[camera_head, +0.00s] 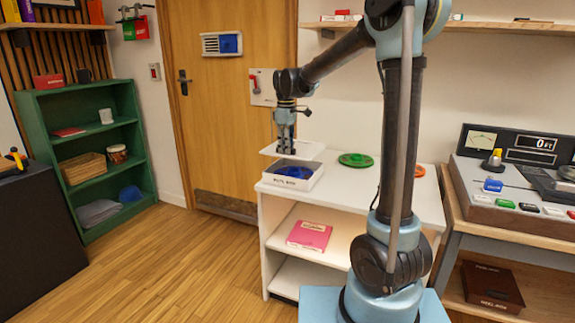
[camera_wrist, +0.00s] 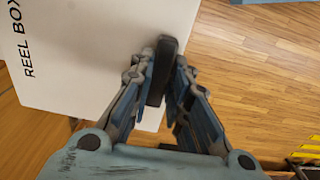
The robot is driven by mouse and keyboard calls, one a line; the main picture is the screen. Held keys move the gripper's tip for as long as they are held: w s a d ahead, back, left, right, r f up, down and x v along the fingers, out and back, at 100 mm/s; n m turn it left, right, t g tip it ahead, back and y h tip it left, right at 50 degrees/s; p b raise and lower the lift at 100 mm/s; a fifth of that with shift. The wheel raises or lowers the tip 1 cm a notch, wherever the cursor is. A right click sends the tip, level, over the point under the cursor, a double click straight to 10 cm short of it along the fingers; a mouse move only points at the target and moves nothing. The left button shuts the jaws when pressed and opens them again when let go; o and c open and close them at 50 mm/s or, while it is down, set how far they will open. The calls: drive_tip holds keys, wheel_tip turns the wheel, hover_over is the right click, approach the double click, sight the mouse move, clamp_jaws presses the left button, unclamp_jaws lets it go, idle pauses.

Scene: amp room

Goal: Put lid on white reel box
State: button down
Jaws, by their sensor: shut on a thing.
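The flat white lid (camera_head: 306,150) is held level by my gripper (camera_head: 286,148) above the white reel box (camera_head: 289,182). A gap shows between lid and box on the near side, and the lid looks shifted a little to the right and back of it. The box is open on the white shelf unit's top, with a blue reel (camera_head: 295,171) inside. In the wrist view the lid (camera_wrist: 85,60) carries "REEL BOX" lettering. My fingers (camera_wrist: 163,95) close around a dark upright piece near the lid's edge; their exact contact is hard to see.
The white shelf unit (camera_head: 420,205) also holds a green reel (camera_head: 356,160) and an orange-red reel (camera_head: 418,171), right of the box. A pink box (camera_head: 310,235) lies on the shelf below. A tape machine (camera_head: 515,180) stands at right. The floor at left is clear.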

drive_tip(key=shift+f, duration=3.05)
drive_tip(key=shift+f, duration=0.6)
drive_tip(key=c, duration=1.5)
unclamp_jaws()
drive_tip(key=shift+c, duration=0.2)
